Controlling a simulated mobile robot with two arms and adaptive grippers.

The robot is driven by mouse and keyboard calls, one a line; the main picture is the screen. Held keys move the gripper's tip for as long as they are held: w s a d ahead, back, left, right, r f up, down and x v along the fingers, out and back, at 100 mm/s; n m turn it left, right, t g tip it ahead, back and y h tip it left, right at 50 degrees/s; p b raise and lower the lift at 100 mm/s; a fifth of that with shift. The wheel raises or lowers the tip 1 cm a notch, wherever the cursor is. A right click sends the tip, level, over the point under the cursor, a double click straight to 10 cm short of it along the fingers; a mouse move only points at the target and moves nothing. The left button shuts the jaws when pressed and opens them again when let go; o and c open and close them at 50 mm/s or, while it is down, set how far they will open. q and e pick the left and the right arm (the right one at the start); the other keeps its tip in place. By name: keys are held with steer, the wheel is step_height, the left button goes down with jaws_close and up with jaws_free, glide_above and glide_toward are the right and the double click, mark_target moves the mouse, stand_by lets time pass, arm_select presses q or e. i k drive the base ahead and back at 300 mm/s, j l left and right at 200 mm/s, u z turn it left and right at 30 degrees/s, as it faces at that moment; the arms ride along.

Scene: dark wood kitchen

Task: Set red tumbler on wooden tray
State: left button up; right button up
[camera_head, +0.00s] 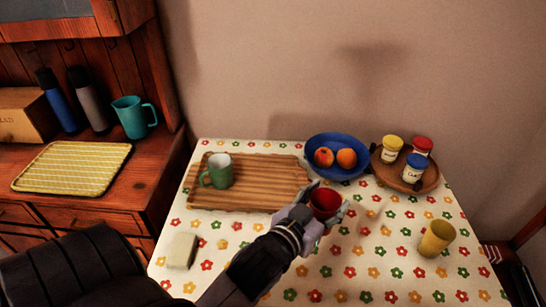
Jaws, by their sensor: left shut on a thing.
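The red tumbler (324,203) is held in my left gripper (327,207), which is shut on it just off the front right of the wooden tray. I cannot tell whether the tumbler's base touches the tablecloth, since the fingers hide its lower part. The wooden tray (264,184) lies on the flowered tablecloth, with a green mug (217,172) standing on its left part. The middle and right of the tray are bare. My right gripper is not in view.
A blue bowl (333,173) with two orange fruits stands behind the tumbler. A round wooden board (431,180) with three jars is at the back right. A yellow tumbler (436,239) stands at the right, and a pale block (182,251) lies at the front left.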

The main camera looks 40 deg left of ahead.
mark_target(271, 184)
steer(key=i+l+u, duration=0.2)
steer(key=i+u, duration=0.2)
steer(key=i+l+u, duration=0.35)
steer(key=k+u, duration=0.1)
steer(key=u, duration=0.4)
